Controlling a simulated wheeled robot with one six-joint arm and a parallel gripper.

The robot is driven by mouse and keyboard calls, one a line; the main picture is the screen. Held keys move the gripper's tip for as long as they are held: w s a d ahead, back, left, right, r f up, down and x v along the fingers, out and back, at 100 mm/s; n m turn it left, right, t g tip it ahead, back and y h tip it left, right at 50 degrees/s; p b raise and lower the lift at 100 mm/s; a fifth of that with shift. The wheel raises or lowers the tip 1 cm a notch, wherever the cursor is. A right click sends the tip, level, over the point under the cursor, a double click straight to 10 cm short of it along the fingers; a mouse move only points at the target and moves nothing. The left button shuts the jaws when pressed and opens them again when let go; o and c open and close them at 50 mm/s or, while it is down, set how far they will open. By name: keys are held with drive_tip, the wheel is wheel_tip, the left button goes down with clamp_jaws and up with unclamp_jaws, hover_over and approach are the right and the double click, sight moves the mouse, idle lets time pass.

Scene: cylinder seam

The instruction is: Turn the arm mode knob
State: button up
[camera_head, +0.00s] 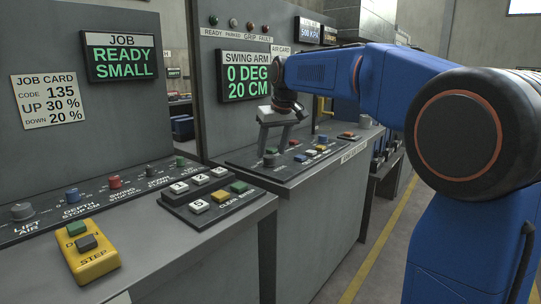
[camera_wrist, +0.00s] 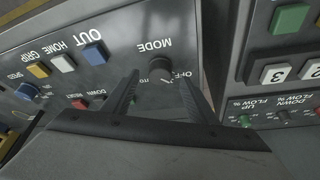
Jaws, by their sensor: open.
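The arm mode knob (camera_wrist: 160,70) is a dark round knob beside the word MODE, upside down in the wrist view. OFF is printed next to it, with another label partly hidden; its pointer is too dark to read. In the head view the knob (camera_head: 270,159) shows as a small grey cylinder at the panel's left. My gripper (camera_head: 273,150) points down over it. In the wrist view my gripper (camera_wrist: 161,74) is open, one finger on each side of the knob, with gaps visible. I cannot tell how low the tips reach.
Coloured buttons (camera_wrist: 95,52) sit beside the knob on the arm panel. The swing arm screen (camera_head: 247,77) reads 0 DEG, 20 CM. The job screen (camera_head: 120,56) reads READY SMALL. A left console with knobs, number buttons (camera_head: 199,206) and a yellow step box (camera_head: 95,262) stands nearer.

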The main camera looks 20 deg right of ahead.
sight(269, 161)
drive_tip(key=shift+x, duration=1.45)
drive_tip(key=c, duration=1.1)
drive_tip(key=shift+o, duration=0.2)
drive_tip(key=m+h, duration=0.1)
drive_tip(key=m, duration=0.3)
drive_tip(key=shift+a+m+h, duration=0.25)
drive_tip(key=shift+m+h, duration=0.15)
drive_tip(key=shift+w+m+h, duration=0.1)
drive_tip(key=shift+m+h, duration=0.6)
drive_tip(key=shift+m, duration=1.2)
